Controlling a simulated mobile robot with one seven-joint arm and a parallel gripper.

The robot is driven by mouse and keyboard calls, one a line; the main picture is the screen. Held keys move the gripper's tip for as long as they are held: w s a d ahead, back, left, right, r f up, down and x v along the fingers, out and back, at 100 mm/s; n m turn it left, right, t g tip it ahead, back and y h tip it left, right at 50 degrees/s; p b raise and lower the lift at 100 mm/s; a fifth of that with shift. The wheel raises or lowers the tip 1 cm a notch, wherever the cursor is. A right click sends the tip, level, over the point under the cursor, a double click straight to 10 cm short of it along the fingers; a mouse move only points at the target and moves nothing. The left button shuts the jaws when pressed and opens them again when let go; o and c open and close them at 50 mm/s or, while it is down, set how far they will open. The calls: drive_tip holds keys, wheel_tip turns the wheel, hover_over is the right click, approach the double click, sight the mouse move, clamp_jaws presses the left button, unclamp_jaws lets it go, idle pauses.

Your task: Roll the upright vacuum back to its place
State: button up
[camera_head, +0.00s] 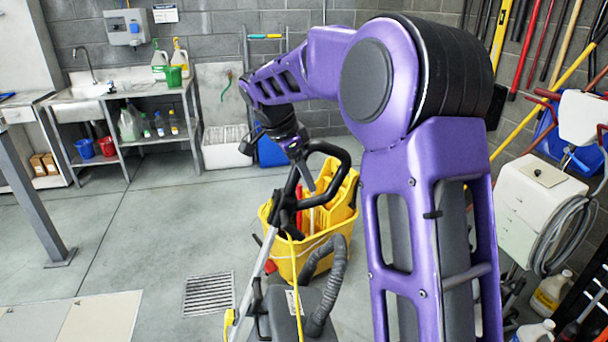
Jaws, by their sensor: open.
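The upright vacuum stands at the lower middle, with a dark grey body (275,316), a ribbed hose, a pale tube and a black loop handle (343,160). A yellow cord hangs along it. My purple arm reaches over from the right, and my gripper (300,172) points down at the upper part of the vacuum's handle. It is open. The fingers overlap the handle in the picture, and I cannot tell whether they touch it. The vacuum's lower end is cut off by the frame, and my arm hides the floor to its right.
A yellow mop bucket (338,228) stands close behind the vacuum. A floor drain (208,294) lies to the left, with open concrete beyond. A sink bench (150,95) is at the back left. A white cabinet (535,205), jugs and long-handled tools crowd the right.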

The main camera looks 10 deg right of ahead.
drive_tip(key=shift+f, duration=0.15)
clamp_jaws()
idle(1.4)
